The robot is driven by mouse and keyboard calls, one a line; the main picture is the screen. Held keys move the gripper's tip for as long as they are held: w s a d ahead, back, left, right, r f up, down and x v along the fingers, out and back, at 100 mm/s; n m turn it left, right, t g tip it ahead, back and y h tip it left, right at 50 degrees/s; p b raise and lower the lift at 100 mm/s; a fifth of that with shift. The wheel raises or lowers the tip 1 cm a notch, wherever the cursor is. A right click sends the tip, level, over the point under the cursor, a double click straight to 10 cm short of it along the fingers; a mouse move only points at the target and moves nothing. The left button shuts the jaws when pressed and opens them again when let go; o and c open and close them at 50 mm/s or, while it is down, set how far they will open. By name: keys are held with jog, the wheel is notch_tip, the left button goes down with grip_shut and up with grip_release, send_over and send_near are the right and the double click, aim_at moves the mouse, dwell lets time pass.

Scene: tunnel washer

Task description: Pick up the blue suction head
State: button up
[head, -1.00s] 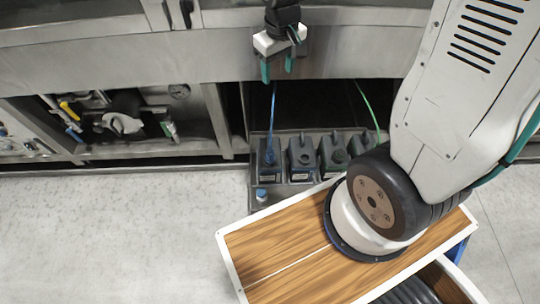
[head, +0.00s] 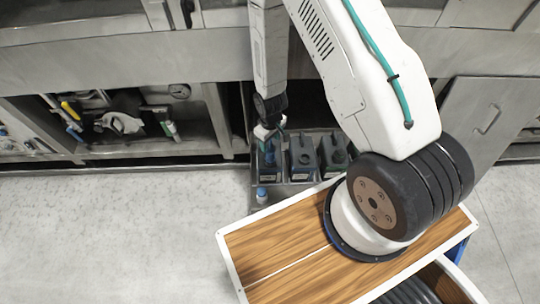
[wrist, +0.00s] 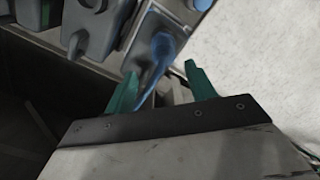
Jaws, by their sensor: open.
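I cannot tell how much distance is left. In the head view, my gripper (head: 268,134) is right above the leftmost canister and hides most of the suction head.
More dark canisters (head: 303,158) stand in a row to the right, on a grey tray (head: 283,192). A small blue-capped bottle (head: 262,195) stands at the tray's front left. The steel machine front (head: 130,65) overhangs behind. The floor to the left is clear.

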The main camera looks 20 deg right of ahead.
aim_at(270, 150)
jog(key=f, duration=0.3)
jog(key=s+f, duration=0.1)
jog(key=f, duration=0.1)
jog(key=shift+a+f, duration=0.2)
jog(key=shift+w+f, duration=0.1)
jog(key=shift+f, duration=0.35)
grip_shut()
